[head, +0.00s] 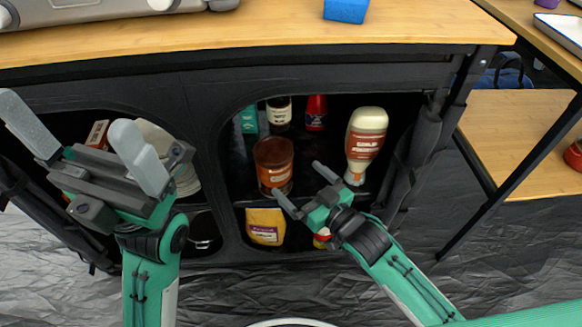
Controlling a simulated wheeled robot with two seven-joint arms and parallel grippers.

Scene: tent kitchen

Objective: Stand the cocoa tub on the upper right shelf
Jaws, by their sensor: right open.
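A brown tub with an orange-brown label, which looks like the cocoa tub (273,165), is upright in the upper right compartment of the black fabric cabinet, at the front left of the upper right shelf (325,190). My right gripper (302,180) is open and empty, just right of the tub's lower part. One fingertip is close to the tub's lower edge; I cannot tell if they touch. My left gripper (66,115) is open and empty in front of the left compartment, covering part of it.
A white-capped sauce bottle (366,140) stands right of the tub. A yellow packet (265,226) is on the lower shelf. The wooden counter (250,30) overhangs above.

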